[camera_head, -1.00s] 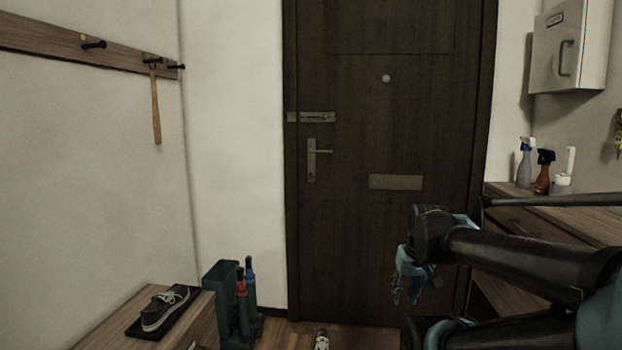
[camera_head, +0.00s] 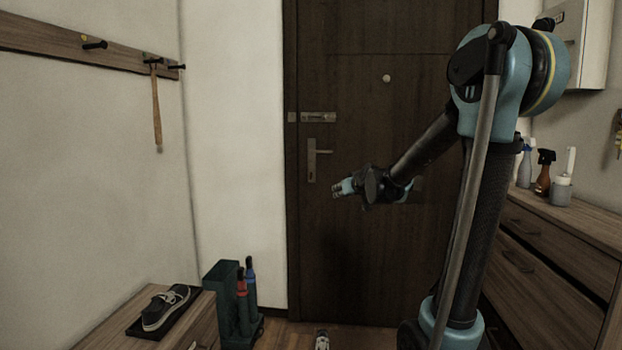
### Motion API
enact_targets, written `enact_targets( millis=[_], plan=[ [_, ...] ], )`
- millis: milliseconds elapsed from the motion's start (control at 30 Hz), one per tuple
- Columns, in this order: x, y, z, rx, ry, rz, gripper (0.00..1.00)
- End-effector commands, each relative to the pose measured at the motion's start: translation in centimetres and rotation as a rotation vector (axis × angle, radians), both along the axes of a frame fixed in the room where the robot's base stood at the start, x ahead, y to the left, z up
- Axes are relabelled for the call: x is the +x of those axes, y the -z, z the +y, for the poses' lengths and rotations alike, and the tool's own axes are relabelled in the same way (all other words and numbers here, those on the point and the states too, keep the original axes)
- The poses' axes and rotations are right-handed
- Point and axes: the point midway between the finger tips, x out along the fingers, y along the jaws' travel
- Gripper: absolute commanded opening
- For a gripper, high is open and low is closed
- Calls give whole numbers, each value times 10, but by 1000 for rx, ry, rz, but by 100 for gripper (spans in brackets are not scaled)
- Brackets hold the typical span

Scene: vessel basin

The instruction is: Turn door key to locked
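The dark brown door (camera_head: 390,120) stands closed at the back. Its metal handle plate with a lever (camera_head: 312,160) is on the door's left side, and a slide bolt (camera_head: 318,117) sits above it. A key cannot be made out on the plate at this size. My gripper (camera_head: 336,189) is in front of the door, just right of and slightly below the handle plate, pointing left. Its fingers look small and seem empty; their spacing is not clear. My forearm hides most of the letter slot.
A wooden dresser (camera_head: 560,235) with spray bottles (camera_head: 544,172) stands at right. A low cabinet with a shoe (camera_head: 165,307) and an umbrella stand (camera_head: 222,290) are at lower left. A small object (camera_head: 322,340) lies on the floor.

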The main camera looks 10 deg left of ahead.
Motion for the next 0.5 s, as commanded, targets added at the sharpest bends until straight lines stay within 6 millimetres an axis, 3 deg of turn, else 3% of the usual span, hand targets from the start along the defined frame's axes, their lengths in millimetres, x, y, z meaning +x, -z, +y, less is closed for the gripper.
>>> enact_targets(
  millis=[200, 500],
  plan=[
    [67, -20, 40, 43, 3, -164, 28],
    [142, -30, 88, 98, 56, -371, 28]
  ],
)
